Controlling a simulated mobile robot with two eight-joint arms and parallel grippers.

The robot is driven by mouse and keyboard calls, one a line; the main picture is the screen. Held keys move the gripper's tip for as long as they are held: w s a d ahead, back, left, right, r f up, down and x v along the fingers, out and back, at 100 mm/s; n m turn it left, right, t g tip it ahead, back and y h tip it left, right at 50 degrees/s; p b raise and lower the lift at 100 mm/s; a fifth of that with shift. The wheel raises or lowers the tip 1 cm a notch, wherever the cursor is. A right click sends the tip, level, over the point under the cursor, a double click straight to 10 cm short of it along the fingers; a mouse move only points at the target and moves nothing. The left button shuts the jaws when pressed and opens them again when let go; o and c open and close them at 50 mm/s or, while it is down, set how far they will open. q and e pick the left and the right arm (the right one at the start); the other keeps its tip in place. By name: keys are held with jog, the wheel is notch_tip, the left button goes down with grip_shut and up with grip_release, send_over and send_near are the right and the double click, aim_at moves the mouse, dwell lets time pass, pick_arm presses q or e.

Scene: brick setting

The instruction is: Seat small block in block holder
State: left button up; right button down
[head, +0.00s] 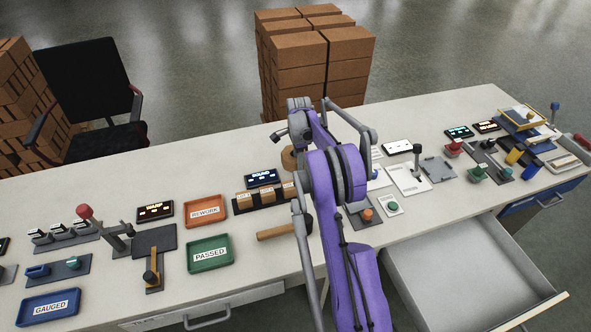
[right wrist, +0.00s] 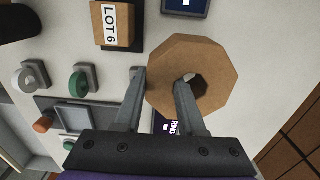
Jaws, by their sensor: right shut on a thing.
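In the right wrist view my right gripper (right wrist: 161,82) is shut on the wall of a brown eight-sided ring (right wrist: 216,60). One finger is in the ring's hole and the other is outside it. The ring also shows in the head view (head: 288,158), partly behind my arm. Small brown blocks with LOT labels (head: 268,196) sit in a row in a dark block holder (head: 238,211), whose right end is hidden by my arm. A LOT 6 block (right wrist: 114,24) shows on the dark holder (right wrist: 137,30) in the wrist view. My left gripper is out of view.
An orange REWORK tray (head: 206,224) and a green PASSED tray (head: 209,268) lie left of the holder. A wooden handle (head: 275,233) lies in front of it. An open drawer (head: 440,275) juts out at the right. Knob panels and levers crowd both table ends.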

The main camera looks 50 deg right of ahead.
jog(key=shift+w+f, duration=0.15)
jog(key=shift+f, duration=2.05)
jog(key=shift+f, duration=0.15)
jog(key=c, duration=0.5)
grip_release()
